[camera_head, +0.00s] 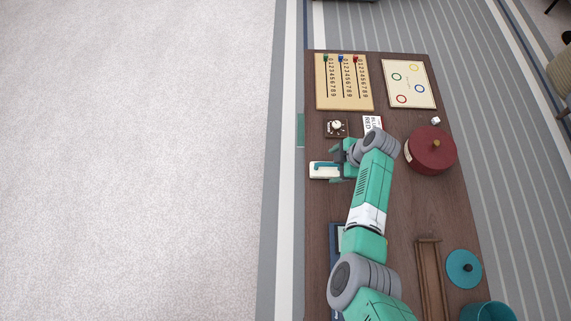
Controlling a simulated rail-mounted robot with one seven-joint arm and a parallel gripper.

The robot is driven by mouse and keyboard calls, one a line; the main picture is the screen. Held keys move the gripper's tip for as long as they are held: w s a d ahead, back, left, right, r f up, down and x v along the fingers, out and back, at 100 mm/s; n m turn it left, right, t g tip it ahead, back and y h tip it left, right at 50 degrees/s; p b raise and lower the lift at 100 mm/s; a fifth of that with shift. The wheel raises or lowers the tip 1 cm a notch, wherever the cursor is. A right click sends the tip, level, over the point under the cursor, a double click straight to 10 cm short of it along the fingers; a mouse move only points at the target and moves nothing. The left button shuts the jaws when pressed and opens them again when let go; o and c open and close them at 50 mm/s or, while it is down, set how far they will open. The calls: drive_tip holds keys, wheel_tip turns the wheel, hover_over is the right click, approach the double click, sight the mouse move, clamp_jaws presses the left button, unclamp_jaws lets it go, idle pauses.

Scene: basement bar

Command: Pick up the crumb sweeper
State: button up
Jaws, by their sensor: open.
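The likely crumb sweeper (316,174) is a small white block with a teal bar handle on top. It lies at the left edge of the dark wooden table. My gripper (337,164) is at its right end, coming from the right. The fingers are apart, one toward the far side and one toward the near side of the block. My gripper and wrist hide the block's right end. I cannot tell whether the fingers touch it.
Beyond are a small dark box with a white dial (336,127), a lettered card (372,122), a number board (344,100) and a ring board (408,84). A round maroon lidded box (431,152) stands right. A wooden tray (419,283) and teal lid (463,269) lie nearer.

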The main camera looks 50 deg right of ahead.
sight(325, 169)
drive_tip(key=shift+s+d, duration=0.15)
drive_tip(key=shift+s, duration=0.05)
drive_tip(key=shift+w+d+f+b, duration=0.15)
drive_tip(key=shift+f+b, duration=0.25)
drive_tip(key=shift+f, duration=0.2)
drive_tip(key=shift+s+d+f+b, duration=0.1)
drive_tip(key=shift+f+b, duration=0.25)
drive_tip(key=shift+f, duration=0.25)
drive_tip(key=shift+w+a, duration=0.1)
drive_tip(key=shift+w, duration=0.1)
drive_tip(key=b+x, duration=0.3)
drive_tip(key=x, duration=0.1)
drive_tip(key=shift+d+f+b, duration=0.25)
drive_tip(key=shift+d+b, duration=0.05)
drive_tip(key=shift+b, duration=0.05)
drive_tip(key=shift+w+a+f, duration=0.1)
drive_tip(key=shift+w+f, duration=0.15)
drive_tip(key=shift+c, duration=0.2)
drive_tip(key=c, duration=1.1)
